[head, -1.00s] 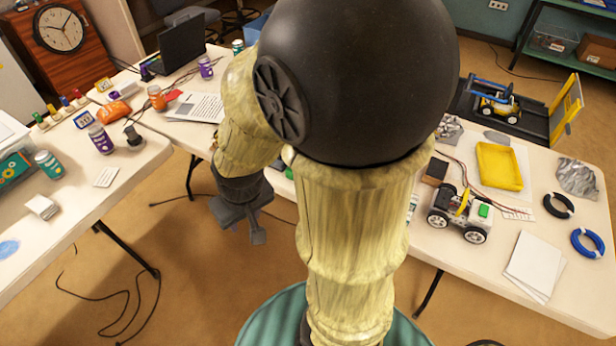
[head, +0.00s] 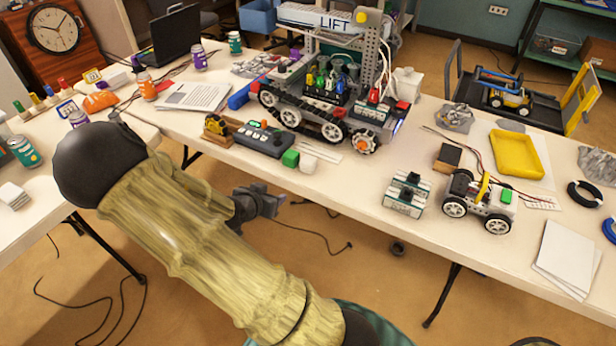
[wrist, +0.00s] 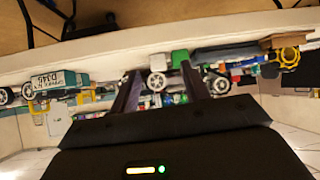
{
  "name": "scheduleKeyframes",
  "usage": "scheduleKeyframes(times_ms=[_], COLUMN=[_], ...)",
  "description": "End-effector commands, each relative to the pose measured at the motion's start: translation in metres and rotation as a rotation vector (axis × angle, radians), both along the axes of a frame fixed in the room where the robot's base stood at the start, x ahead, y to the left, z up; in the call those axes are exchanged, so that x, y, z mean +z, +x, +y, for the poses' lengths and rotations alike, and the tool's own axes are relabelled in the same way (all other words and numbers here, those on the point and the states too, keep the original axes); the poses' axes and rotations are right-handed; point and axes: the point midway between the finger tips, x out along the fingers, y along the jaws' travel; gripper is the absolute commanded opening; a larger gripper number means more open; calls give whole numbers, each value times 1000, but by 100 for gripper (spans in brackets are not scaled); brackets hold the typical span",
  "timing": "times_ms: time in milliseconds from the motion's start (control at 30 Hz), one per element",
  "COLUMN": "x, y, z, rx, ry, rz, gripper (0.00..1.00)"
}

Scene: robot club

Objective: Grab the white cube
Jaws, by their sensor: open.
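The white cube (head: 308,162) sits near the front edge of the long table in the head view, just right of a green cube (head: 291,158). My gripper (head: 276,201) is open and empty, in front of the table edge and apart from the cube. In the wrist view, which looks upside down, the white cube (wrist: 157,63) shows between my open gripper's fingers (wrist: 161,74), with the green cube (wrist: 180,58) beside it.
A control box (head: 258,138) lies left of the cubes, and a large tracked robot (head: 325,100) stands behind them. The floor in front is mostly clear.

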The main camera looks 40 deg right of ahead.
Motion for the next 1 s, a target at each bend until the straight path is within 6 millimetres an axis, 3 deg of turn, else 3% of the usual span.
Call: scheduleKeyframes(times_ms=[33, 200, 667, 1000], x=[-11, 0, 0, -22], y=[3, 8, 10, 31], z=[-8, -22, -30, -76], rx=[-23, -74, -81, -82], ry=[-71, -200, -209, -208], rz=[-37, -130, -138, -137], gripper=[46, 46, 46, 46])
